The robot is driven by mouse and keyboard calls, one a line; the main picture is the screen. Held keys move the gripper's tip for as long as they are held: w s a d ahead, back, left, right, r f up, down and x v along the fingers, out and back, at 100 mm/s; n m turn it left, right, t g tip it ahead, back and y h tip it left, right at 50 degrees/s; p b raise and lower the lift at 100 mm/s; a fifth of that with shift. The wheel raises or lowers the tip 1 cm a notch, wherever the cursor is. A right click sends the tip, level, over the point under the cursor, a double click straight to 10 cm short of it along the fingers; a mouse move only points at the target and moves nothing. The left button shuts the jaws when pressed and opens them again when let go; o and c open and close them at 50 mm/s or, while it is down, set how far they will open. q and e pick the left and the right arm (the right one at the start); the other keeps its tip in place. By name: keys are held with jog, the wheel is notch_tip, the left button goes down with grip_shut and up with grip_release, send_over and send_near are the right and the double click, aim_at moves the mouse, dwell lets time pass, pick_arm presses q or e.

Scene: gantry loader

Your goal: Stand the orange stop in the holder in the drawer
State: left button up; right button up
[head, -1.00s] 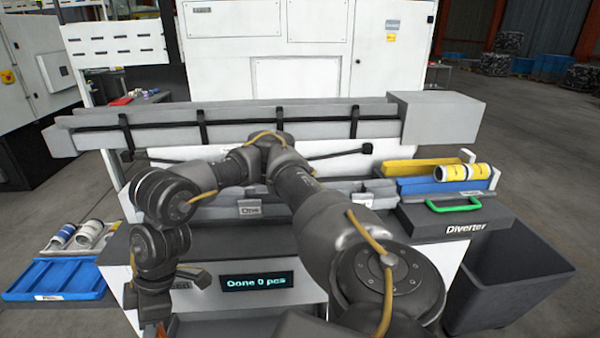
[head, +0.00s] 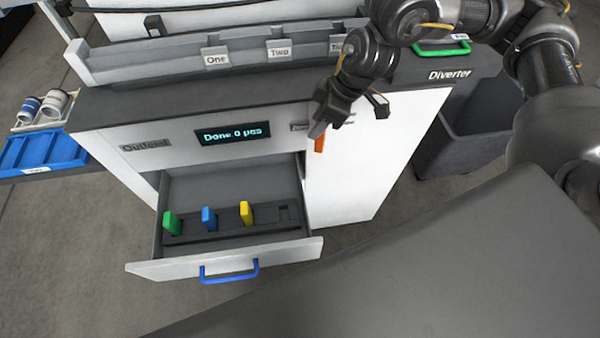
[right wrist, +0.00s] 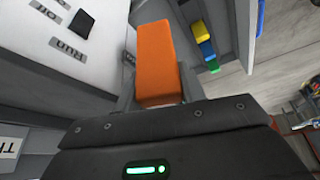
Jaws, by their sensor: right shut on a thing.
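The orange stop (head: 320,142) hangs below my right gripper (head: 318,130), which is shut on it, in front of the cabinet and to the right of the open drawer. It also shows large in the right wrist view (right wrist: 157,60), between the fingers. The drawer (head: 225,260) is pulled out. Its dark holder (head: 232,229) carries a green stop (head: 171,222), a blue stop (head: 208,217) and a yellow stop (head: 246,212), all upright. An empty slot (head: 284,213) is at the holder's right end. My left gripper is out of view.
The drawer's blue handle (head: 229,272) sticks out at the front. A display (head: 233,134) reads "Done 0 pcs". A green handle (head: 440,48) sits on the diverter top. A dark bin (head: 465,140) stands right of the cabinet, and a blue tray (head: 42,152) is at left.

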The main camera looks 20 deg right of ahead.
jog(key=shift+s, duration=0.1)
jog(key=s+a+f+n+p, duration=0.1)
jog(key=s+a+f+p, duration=0.25)
jog(key=a+p, duration=0.35)
jog(key=s+a+f+p, duration=0.3)
jog(key=a+f+p, duration=0.1)
jog(key=a+p, duration=0.35)
jog(key=w+d+f+n+b, duration=0.1)
jog(key=f+b, duration=0.1)
jog(key=f, duration=0.3)
jog(key=w+d+f+n+g+b, duration=0.1)
jog(key=w+f+n, duration=0.1)
jog(key=f, duration=0.4)
jog(key=shift+w+d+g+b, duration=0.25)
jog(key=shift+w+g+b, duration=0.05)
jog(key=shift+b, duration=0.05)
jog(key=shift+f+y, duration=0.1)
jog(key=shift+y, duration=0.2)
jog(key=shift+f+b, duration=0.6)
jog(key=shift+b, duration=0.35)
